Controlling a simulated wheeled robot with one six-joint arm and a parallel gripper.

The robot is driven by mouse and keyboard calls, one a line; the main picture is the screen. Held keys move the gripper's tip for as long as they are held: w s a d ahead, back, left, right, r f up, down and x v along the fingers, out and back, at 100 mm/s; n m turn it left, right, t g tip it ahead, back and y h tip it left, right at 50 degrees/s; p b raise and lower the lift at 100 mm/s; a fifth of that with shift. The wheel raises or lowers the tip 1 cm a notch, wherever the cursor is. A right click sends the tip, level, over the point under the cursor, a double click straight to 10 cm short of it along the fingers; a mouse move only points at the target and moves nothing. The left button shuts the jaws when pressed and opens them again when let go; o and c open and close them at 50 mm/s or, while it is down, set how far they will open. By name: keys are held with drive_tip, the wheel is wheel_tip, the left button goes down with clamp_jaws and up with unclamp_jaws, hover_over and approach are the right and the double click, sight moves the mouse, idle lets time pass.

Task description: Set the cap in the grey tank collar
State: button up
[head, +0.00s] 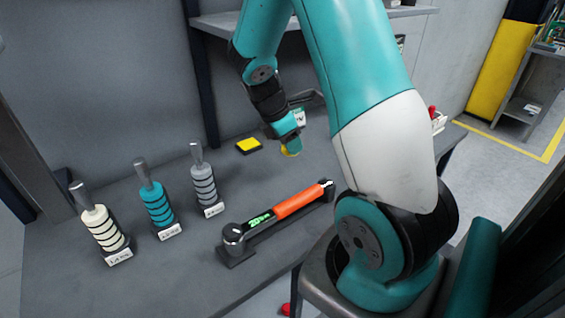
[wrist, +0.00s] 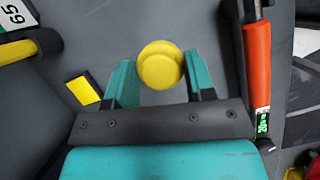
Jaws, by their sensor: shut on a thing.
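The yellow round cap (wrist: 160,66) is between the two teal fingers of my gripper (wrist: 158,78) in the wrist view. My gripper is shut on it, and its round face shows beyond the fingertips. In the head view my gripper (head: 290,147) points down above the table, with a small bit of the yellow cap (head: 291,153) showing at its tip. I cannot make out the grey tank collar in either view.
A torque wrench (head: 298,203) with an orange handle lies on the grey table (head: 180,265). Cream (head: 103,229), teal (head: 158,206) and grey (head: 203,184) ring stacks stand at left. Bare table lies between.

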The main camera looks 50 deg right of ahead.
sight(293, 176)
wheel_tip(293, 176, down, 8)
drive_tip(key=shift+f, duration=0.25)
drive_tip(key=shift+f, duration=0.1)
drive_tip(key=o, duration=0.9)
drive_tip(key=shift+o, duration=0.2)
